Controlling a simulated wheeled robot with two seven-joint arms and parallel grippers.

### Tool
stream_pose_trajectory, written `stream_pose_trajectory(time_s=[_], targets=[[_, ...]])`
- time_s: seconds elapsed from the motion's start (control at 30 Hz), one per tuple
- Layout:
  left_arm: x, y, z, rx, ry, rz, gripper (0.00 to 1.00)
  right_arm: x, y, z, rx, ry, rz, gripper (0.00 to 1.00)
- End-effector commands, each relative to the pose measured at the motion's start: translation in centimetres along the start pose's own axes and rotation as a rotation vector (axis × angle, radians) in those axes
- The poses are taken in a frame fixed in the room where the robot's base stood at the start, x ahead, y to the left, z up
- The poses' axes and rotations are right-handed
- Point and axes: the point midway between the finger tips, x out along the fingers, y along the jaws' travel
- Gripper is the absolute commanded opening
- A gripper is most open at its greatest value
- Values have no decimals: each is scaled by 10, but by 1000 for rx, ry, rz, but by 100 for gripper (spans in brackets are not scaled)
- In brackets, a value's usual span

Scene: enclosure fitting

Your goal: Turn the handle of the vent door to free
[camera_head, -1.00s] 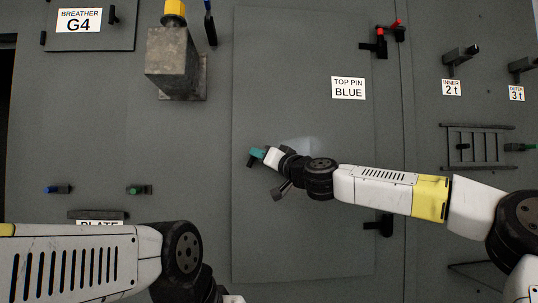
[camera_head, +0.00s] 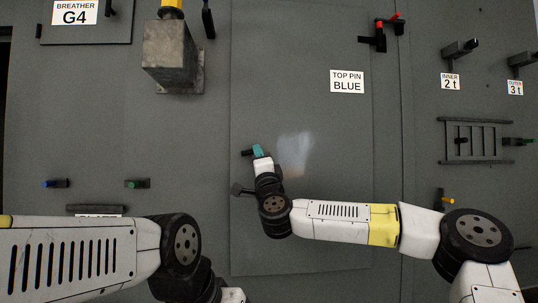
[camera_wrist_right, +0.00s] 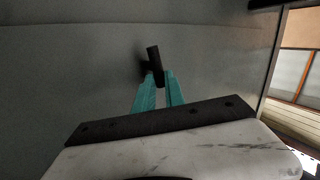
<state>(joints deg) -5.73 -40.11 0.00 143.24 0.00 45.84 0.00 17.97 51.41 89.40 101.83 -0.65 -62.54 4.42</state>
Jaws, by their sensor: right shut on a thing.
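The vent door (camera_head: 310,130) is a large grey panel in the middle of the head view, closed flat as far as I can see. Its handle (camera_head: 247,153) is a short black bar near the door's left side, partly hidden by my fingers. My right gripper (camera_head: 258,151) has teal fingers shut on the handle, with the wrist below it. In the right wrist view the black handle (camera_wrist_right: 153,60) stands between the two teal fingertips (camera_wrist_right: 160,82). My left arm crosses the lower left; its gripper is out of frame.
A label reading TOP PIN BLUE (camera_head: 347,82) is on the door. A grey block (camera_head: 168,55) juts out at upper left. Blue (camera_head: 55,183) and green (camera_head: 138,183) pegs are left. A rack (camera_head: 475,140) is at right.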

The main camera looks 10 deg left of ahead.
Motion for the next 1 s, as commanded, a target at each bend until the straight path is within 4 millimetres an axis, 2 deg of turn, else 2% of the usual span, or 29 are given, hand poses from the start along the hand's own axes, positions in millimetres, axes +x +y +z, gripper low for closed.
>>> stream_pose_trajectory(time_s=[0.03,0.4,0.97,1.0], targets=[[0,0,0,0,0,0,0,-1,1,6,27,6,2,0],[0,0,0,0,0,0,0,-2,2,7,159,95,3,0],[0,0,0,0,0,0,0,-2,2,7,182,110,2,0],[0,0,0,0,0,0,0,-2,2,7,182,110,2,22]])
